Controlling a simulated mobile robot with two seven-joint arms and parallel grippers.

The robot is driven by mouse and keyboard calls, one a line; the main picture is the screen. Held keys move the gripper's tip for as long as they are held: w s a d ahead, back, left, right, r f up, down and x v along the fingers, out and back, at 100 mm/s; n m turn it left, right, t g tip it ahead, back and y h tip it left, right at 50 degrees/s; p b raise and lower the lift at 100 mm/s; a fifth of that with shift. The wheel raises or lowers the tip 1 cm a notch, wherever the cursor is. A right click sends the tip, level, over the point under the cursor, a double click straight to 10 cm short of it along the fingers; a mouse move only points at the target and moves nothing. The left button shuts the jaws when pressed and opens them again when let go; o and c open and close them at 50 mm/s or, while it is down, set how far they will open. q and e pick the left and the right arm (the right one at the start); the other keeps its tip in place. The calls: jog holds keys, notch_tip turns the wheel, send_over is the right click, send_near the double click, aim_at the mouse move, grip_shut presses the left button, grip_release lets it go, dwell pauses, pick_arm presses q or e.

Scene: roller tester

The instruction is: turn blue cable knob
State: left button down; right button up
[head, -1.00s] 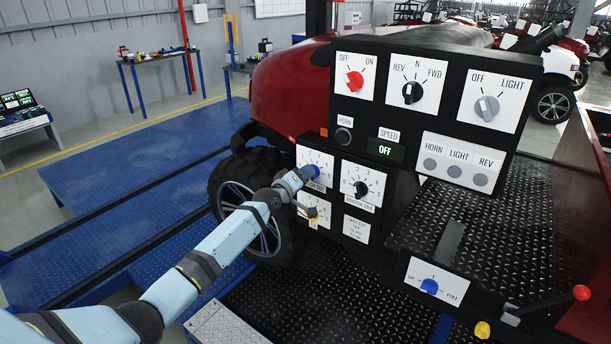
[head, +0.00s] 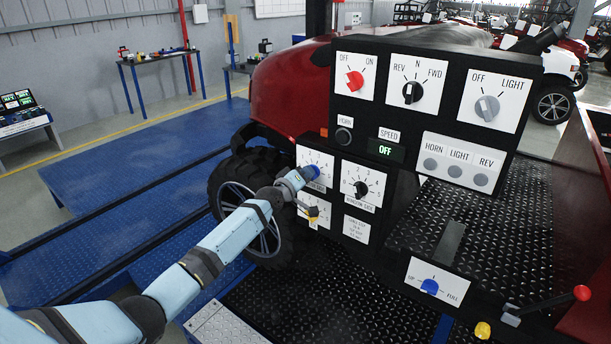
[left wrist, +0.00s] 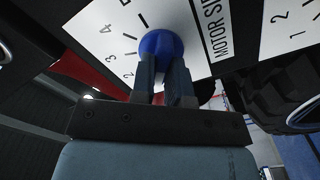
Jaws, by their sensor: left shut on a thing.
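The blue knob (left wrist: 160,45) sits on a white numbered dial plate (left wrist: 108,38) in the left wrist view. In the head view the blue knob (head: 313,172) shows at the tip of my left arm, on the lower left plate of the black panel. My left gripper (left wrist: 164,72) is shut on the blue knob, with its two fingers at the knob's near side. The gripper's fingertips are small and partly hidden in the head view (head: 304,176). My right gripper is in neither view.
The upper panel carries a red knob (head: 355,81), a black selector (head: 411,93) and a grey light knob (head: 487,108). A tyre (head: 240,200) stands behind my arm.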

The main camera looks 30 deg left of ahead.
pick_arm(q)
jog(key=m, duration=1.4)
jog(key=d+m, duration=0.1)
jog(key=m, duration=0.5)
jog(key=shift+f+m+b, duration=0.1)
jog(key=shift+m+b, duration=0.3)
dwell(0.4)
jog(key=c, duration=1.1)
grip_release()
jog(key=shift+s, duration=0.15)
jog(key=s, duration=0.4)
jog(key=s+a+b, duration=0.1)
jog(key=s, duration=0.4)
jog(key=s+a, duration=0.1)
jog(key=s, duration=0.3)
jog(key=shift+s, duration=0.25)
